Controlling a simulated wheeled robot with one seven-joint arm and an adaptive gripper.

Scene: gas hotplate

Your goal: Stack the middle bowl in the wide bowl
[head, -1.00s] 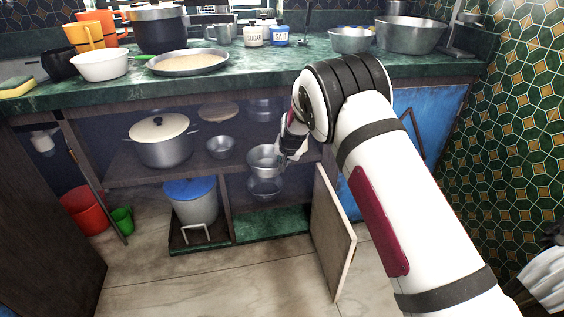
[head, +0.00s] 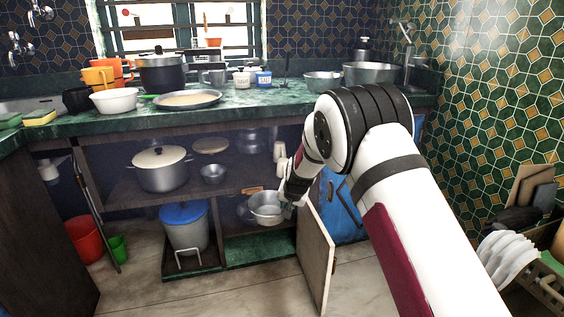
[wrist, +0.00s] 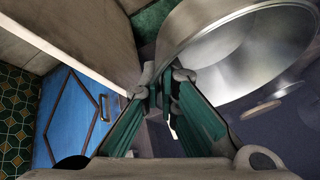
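A steel bowl (head: 268,205), apparently the middle bowl, hangs at the lower right of the open cabinet in the head view. In the wrist view the bowl (wrist: 240,55) fills the upper right, its inside facing the camera. My gripper (wrist: 164,82) is closed at its rim; the fingertips show at the rim's near left edge. In the head view my gripper (head: 288,200) is small and partly covered by my arm.
A small steel bowl (head: 212,173) and a lidded pot (head: 161,170) stand on the cabinet shelf. An open cabinet door (head: 317,262) stands close right of the bowls. A bucket (head: 186,228) stands lower left. Two more steel bowls (head: 322,85) (head: 368,75) sit on the counter.

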